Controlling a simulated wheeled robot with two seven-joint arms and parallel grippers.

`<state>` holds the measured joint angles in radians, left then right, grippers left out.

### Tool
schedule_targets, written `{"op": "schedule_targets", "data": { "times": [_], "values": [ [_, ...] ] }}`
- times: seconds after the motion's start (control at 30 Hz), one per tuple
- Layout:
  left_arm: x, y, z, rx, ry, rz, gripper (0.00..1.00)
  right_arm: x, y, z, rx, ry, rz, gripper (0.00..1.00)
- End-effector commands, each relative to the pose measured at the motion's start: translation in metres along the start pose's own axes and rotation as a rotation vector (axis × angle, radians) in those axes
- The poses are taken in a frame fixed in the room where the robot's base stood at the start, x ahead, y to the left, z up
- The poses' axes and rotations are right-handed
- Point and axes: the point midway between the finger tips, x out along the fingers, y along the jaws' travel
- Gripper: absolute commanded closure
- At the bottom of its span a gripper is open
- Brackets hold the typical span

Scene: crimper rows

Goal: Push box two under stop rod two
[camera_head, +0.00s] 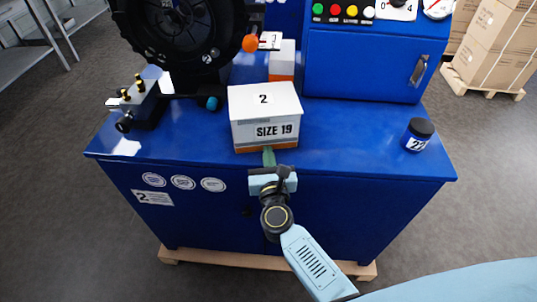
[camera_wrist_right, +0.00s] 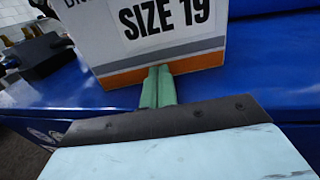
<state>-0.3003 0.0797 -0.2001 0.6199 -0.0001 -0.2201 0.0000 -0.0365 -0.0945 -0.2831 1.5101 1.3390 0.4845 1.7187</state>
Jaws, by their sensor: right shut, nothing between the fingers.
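Box two (camera_head: 264,116) is a white carton with an orange lower band, marked "2" and "SIZE 19". It stands upright on the blue bench top near its front edge. My right gripper (camera_head: 268,156) is shut and empty in front of it. In the right wrist view its green fingertips (camera_wrist_right: 157,86) are at the lower front face of box two (camera_wrist_right: 150,35), touching or nearly so. A black rod with a teal end (camera_head: 211,103) and an orange knob (camera_head: 250,43) show left of and behind the box. I cannot tell which is stop rod two. My left gripper is out of view.
Another white and orange box (camera_head: 282,62) stands behind. A large black wheel (camera_head: 185,35) and a black block with brass fittings (camera_head: 140,103) are at left. A blue control cabinet (camera_head: 370,55) is behind right, and a blue jar (camera_head: 418,135) stands at right. Bench top between is clear.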

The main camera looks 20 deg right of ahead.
Motion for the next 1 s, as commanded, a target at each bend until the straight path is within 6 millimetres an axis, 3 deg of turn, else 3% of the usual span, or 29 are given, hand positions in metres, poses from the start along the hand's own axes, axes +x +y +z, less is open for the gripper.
{"op": "schedule_targets", "data": {
  "times": [0.2, 0.4, 0.67, 0.87, 1.0],
  "values": [
    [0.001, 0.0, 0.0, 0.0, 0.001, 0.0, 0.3, 0.001, 0.0, 0.0, 0.0, -0.001, 0.0, 1.0],
    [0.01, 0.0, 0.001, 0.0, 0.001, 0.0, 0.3, 0.018, 0.0, -0.001, 0.001, -0.002, 0.0, 1.0],
    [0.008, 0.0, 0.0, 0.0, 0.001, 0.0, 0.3, 0.017, 0.0, 0.0, -0.001, -0.001, 0.001, 1.0],
    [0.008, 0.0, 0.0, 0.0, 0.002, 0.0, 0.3, 0.006, 0.003, -0.001, 0.001, 0.001, 0.004, 1.0],
    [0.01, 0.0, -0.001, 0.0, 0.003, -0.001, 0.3, -0.013, 0.008, -0.001, 0.002, 0.001, 0.011, 1.0]
  ]
}}
